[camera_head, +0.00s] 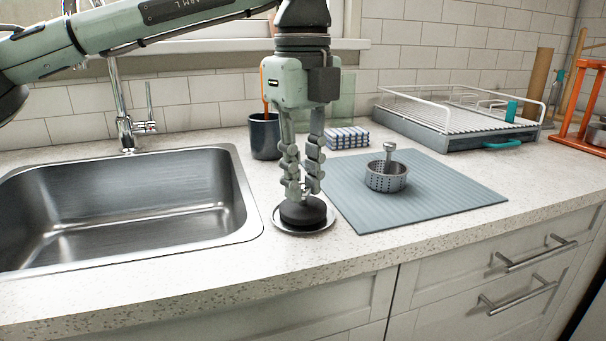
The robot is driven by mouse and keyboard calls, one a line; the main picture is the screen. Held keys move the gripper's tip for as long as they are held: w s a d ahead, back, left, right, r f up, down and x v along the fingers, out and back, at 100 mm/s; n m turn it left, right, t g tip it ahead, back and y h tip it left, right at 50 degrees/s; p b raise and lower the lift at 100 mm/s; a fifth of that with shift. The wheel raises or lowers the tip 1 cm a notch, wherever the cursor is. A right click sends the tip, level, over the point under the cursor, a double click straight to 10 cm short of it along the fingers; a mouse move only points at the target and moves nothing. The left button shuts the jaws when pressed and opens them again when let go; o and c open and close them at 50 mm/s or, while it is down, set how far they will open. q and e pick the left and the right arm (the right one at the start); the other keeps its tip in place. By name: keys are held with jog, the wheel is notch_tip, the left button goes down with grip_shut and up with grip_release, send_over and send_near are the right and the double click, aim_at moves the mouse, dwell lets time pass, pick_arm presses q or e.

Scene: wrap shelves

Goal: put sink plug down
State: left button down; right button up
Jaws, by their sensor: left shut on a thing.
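The sink plug (302,212) is a round black disc with a small knob on top. My left gripper (300,193) points straight down and is shut on the plug's knob. The plug is at a shallow round metal dish (288,229) on the counter, between the sink and the mat; whether it touches the dish I cannot tell. The steel sink (130,215) lies to the left. My right gripper is not in view.
A grey ribbed mat (440,205) with a perforated strainer basket (386,178) lies to the right. A dark cup (264,137) and a checked sponge or cloth (347,138) stand behind. A dish rack (455,118) is at the back right. The front counter strip is clear.

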aim_at(303, 185)
pick_arm(q)
jog(key=shift+f, duration=0.15)
jog(key=c, duration=1.9)
grip_release()
jog(key=o, duration=0.5)
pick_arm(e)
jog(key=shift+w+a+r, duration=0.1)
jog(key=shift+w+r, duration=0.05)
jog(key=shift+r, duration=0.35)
pick_arm(q)
notch_tip(303, 185, up, 2)
jog(key=shift+r, duration=0.1)
notch_tip(303, 185, up, 10)
jog(key=shift+r+p, duration=0.1)
jog(key=shift+p, duration=0.2)
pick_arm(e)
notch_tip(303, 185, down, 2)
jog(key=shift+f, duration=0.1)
